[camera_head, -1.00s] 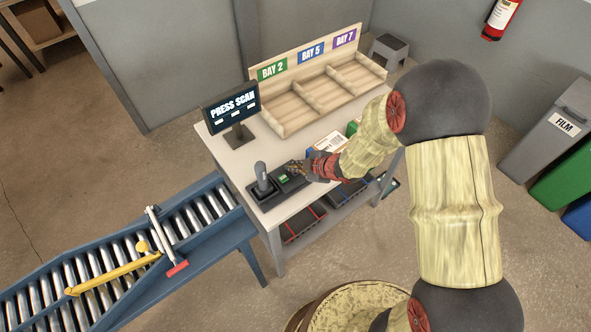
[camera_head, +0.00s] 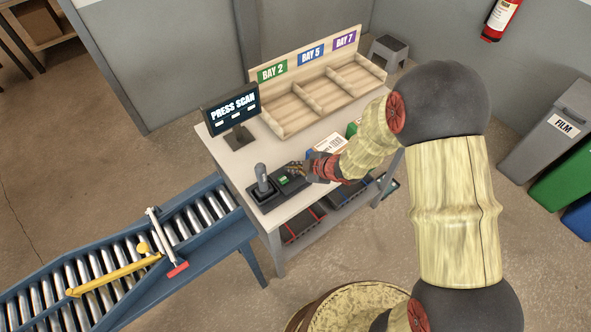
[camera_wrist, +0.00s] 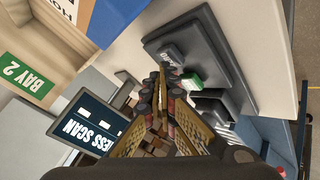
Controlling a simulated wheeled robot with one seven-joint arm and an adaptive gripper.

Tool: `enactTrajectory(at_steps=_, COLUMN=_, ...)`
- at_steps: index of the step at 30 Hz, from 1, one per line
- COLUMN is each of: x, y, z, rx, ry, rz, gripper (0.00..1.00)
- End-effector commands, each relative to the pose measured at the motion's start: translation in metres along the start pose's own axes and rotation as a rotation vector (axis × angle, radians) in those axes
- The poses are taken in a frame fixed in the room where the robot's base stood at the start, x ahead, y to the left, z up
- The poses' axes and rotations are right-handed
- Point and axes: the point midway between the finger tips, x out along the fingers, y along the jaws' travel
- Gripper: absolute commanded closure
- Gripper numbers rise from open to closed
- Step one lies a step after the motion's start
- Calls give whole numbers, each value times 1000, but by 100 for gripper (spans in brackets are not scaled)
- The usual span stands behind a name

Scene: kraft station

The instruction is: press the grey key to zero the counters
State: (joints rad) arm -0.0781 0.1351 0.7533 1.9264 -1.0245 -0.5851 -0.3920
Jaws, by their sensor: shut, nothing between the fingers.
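The black key panel (camera_head: 291,186) lies on the front part of the white bench, with a green key (camera_head: 284,180) on it. In the wrist view the panel (camera_wrist: 222,62) carries the green key (camera_wrist: 191,80) and a grey key (camera_wrist: 172,53) beside it, with small white lettering near it. My gripper (camera_head: 291,169) is shut and empty at the panel's far edge. In the wrist view its fingertips (camera_wrist: 163,72) are close to the grey key; whether they touch it I cannot tell. The grey key is not distinguishable in the head view.
A screen (camera_head: 233,108) reading PRESS SCAN stands behind the panel. A dark upright handheld device (camera_head: 262,178) stands left of the green key. A wooden bay rack (camera_head: 318,98) lines the bench's back. A labelled parcel (camera_head: 328,144) lies behind my gripper. A roller conveyor (camera_head: 110,262) is at left.

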Motion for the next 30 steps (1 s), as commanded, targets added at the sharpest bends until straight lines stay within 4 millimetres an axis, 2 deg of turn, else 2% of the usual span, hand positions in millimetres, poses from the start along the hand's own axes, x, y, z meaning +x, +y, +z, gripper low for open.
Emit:
enactTrajectory(at_steps=4, x=-7, y=5, z=-5, rx=0, ry=0, rz=0, gripper=100)
enactTrajectory(at_steps=17, x=-8, y=6, z=-6, rx=0, ry=0, rz=1, gripper=100)
enactTrajectory(at_steps=30, x=-35, y=26, z=-26, rx=-1, ry=1, rz=1, gripper=100)
